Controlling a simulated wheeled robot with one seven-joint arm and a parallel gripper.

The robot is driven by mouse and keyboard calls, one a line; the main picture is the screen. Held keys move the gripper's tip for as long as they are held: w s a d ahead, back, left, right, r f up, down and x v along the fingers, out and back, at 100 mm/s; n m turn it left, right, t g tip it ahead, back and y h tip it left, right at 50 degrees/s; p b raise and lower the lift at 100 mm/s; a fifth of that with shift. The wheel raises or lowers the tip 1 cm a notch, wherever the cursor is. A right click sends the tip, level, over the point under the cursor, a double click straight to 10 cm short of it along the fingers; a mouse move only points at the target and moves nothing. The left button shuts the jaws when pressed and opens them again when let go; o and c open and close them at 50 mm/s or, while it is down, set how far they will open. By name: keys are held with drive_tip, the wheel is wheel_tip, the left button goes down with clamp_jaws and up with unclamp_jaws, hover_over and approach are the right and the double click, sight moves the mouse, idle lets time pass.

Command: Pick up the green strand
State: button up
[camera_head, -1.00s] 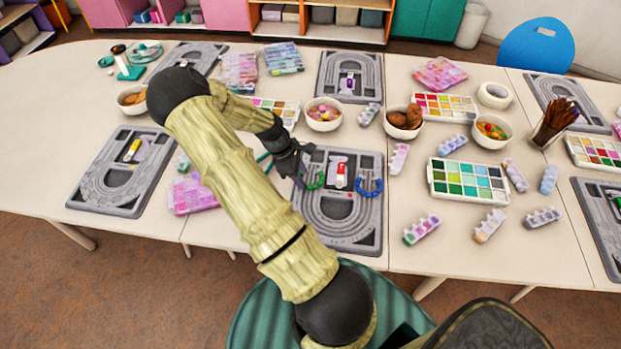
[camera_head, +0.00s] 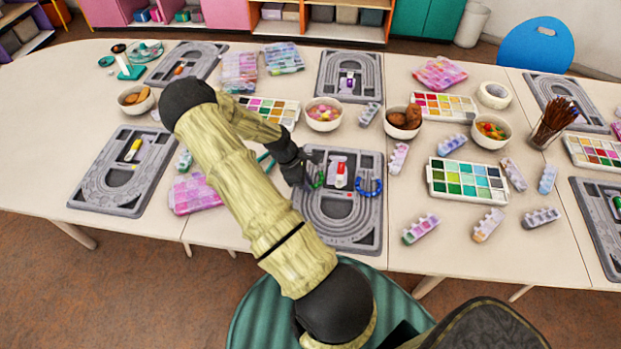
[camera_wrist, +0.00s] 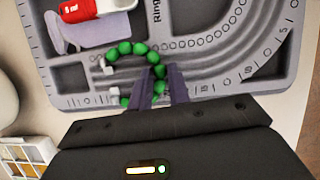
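The green strand (camera_wrist: 139,49) is a curved string of round green beads with pale ends, lying on a grey bead board (camera_wrist: 207,87). In the head view the green strand (camera_head: 318,180) shows at the board's upper left, partly hidden by my gripper (camera_head: 301,175). In the wrist view my gripper (camera_wrist: 164,78) reaches down at the right side of the strand's curve. Its two fingers stand a little apart with green beads between them. Whether both fingers touch the beads is not clear. The fingers hide part of the strand.
A blue strand (camera_head: 369,188) lies at the board's right. A red-and-white bottle (camera_head: 341,175) lies between the strands; it also shows in the wrist view (camera_wrist: 85,8). A pink bead case (camera_head: 194,193) is left of the board. Bowls and paint trays stand around it.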

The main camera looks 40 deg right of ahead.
clamp_jaws()
wheel_tip(320, 180, up, 10)
drive_tip(key=shift+b, duration=0.4)
